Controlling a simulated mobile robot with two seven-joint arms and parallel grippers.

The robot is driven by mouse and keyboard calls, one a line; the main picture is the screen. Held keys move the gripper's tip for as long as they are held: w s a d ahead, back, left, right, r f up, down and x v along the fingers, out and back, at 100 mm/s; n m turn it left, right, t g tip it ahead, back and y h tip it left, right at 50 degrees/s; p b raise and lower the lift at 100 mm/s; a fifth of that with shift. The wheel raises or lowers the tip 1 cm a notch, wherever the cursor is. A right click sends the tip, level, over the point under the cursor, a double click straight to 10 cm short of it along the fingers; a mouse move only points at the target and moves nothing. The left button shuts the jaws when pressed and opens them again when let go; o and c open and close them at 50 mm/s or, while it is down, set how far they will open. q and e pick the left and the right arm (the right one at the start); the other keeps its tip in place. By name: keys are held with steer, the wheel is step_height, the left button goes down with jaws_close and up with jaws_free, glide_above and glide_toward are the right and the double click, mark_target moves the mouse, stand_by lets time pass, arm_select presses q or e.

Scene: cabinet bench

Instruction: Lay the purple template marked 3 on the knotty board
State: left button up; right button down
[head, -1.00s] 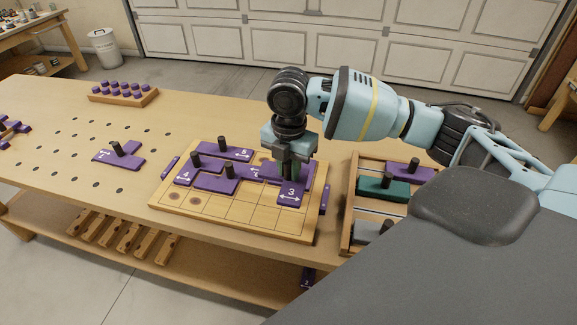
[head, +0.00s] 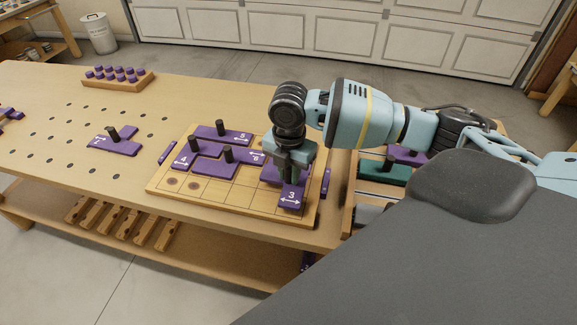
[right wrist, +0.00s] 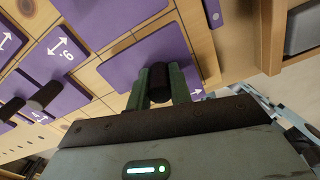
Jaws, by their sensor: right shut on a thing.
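The purple template marked 3 (head: 291,199) is at the right part of the knotty board (head: 232,196), its numbered end toward the front edge. My right gripper (head: 292,176) points down over it, shut on its dark knob. In the right wrist view the held template (right wrist: 140,66) shows its knob (right wrist: 158,80) between my fingers (right wrist: 158,88). I cannot tell whether it touches the board or hangs just above. Several other purple templates lie on the board, among them those marked 4 (head: 184,160), 5 (head: 225,134) and 6 (head: 257,156). My left gripper is out of view.
Bare squares, two with dark knots (head: 194,186), run along the board's front left. A tray with a green template (head: 383,172) stands to the right, partly behind my arm. Another purple template (head: 116,145) lies on the bench at left. A wooden block with purple pegs (head: 118,79) stands farther back.

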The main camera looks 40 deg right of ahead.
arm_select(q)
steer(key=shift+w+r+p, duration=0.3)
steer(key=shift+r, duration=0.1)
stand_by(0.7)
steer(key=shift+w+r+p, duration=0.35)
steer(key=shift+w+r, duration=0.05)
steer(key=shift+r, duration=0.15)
arm_select(e)
steer(key=shift+f, duration=0.35)
stand_by(0.8)
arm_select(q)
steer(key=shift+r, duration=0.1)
arm_select(e)
steer(key=shift+f, duration=0.75)
stand_by(1.0)
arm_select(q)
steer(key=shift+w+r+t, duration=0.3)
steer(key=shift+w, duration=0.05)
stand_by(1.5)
arm_select(e)
steer(key=c, duration=0.8)
jaws_free()
